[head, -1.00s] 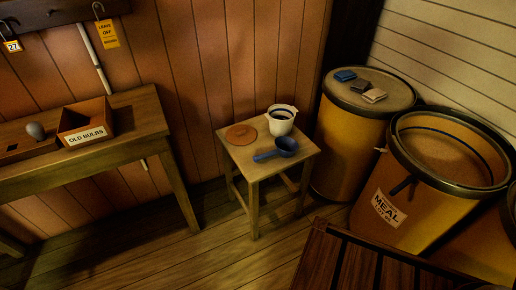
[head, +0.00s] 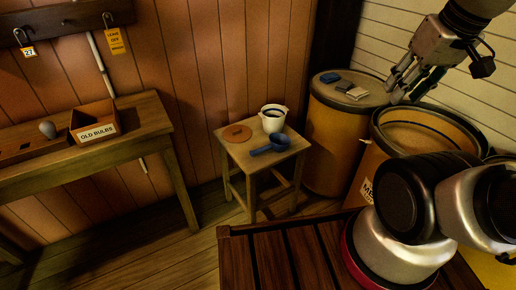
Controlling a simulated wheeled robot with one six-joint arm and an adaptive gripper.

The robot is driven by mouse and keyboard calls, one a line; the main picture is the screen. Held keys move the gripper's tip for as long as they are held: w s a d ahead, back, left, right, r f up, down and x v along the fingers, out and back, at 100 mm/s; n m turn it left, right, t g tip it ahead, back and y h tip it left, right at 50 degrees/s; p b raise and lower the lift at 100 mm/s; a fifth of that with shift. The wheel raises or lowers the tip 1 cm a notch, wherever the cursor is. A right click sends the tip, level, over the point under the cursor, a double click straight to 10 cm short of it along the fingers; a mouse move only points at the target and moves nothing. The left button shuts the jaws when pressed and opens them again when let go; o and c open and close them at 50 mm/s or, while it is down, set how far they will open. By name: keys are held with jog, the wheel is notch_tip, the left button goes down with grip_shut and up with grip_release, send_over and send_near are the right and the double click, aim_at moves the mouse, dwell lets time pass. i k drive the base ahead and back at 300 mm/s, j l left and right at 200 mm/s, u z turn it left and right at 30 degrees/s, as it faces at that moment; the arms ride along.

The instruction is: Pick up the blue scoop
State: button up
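The blue scoop (head: 272,145) lies on a small wooden stool (head: 247,161), its bowl to the right and its handle to the left. A white pot (head: 273,122) with dark contents stands behind it, and a round brown lid (head: 237,133) lies to its left. My gripper (head: 401,88) is at the upper right, above the barrels, well apart from the scoop and higher. Its fingers point down and to the left. They look spread with nothing between them.
A closed barrel (head: 340,150) with cloths on top stands right of the stool, beside an open meal barrel (head: 441,125). A workbench (head: 149,128) at left holds a box of old bulbs (head: 95,119). A slatted wooden deck (head: 290,255) is in front. Floor shows left of the stool.

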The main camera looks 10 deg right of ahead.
aim_at(280, 142)
jog(key=i+j+z, duration=0.15)
jog(key=j+z, duration=0.2)
jog(key=i+j+z, duration=0.1)
jog(key=j+z, duration=0.25)
jog(key=j, duration=0.2)
jog(key=j+z, duration=0.35)
jog(key=j, duration=0.15)
jog(key=i, duration=0.05)
